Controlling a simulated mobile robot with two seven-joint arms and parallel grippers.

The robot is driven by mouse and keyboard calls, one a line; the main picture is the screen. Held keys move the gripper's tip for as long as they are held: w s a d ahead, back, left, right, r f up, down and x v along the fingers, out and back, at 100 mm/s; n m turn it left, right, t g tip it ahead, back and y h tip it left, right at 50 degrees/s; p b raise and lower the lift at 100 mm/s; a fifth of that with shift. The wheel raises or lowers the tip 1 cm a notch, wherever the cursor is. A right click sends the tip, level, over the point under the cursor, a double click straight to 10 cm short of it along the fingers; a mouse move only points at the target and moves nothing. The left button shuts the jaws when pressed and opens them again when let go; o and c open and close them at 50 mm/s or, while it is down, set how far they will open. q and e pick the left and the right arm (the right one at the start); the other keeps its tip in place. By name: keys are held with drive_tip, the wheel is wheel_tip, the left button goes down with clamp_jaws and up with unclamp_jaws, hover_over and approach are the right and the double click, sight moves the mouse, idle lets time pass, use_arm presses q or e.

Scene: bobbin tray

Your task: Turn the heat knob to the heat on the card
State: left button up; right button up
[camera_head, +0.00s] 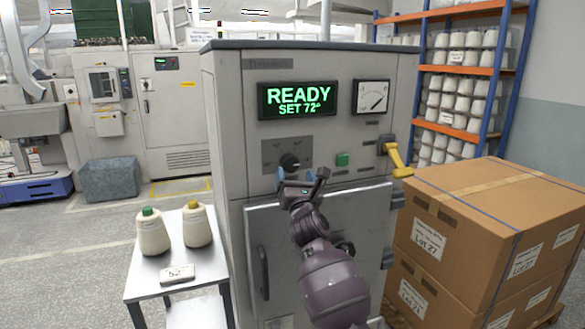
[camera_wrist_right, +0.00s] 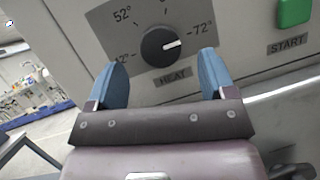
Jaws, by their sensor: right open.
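The heat knob (camera_wrist_right: 160,48) is a round black dial above the HEAT label in the right wrist view. Its white pointer is turned toward the 72° mark. It also shows on the machine panel in the head view (camera_head: 290,161). The display (camera_head: 297,100) reads READY, SET 72°. A card (camera_head: 180,274) on the small table appears to read 52°. My right gripper (camera_head: 302,176) is open just below and in front of the knob; its blue fingers are spread to either side, apart from it. My left gripper is not in view.
A green START button (camera_head: 342,159) and a yellow lever (camera_head: 397,159) sit right of the knob. A small table (camera_head: 155,286) with two cones of yarn stands left of the machine. Cardboard boxes (camera_head: 480,230) stand close on the right.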

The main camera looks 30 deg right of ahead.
sight(292, 165)
drive_tip(key=shift+x, duration=1.95)
drive_tip(key=c, duration=0.9)
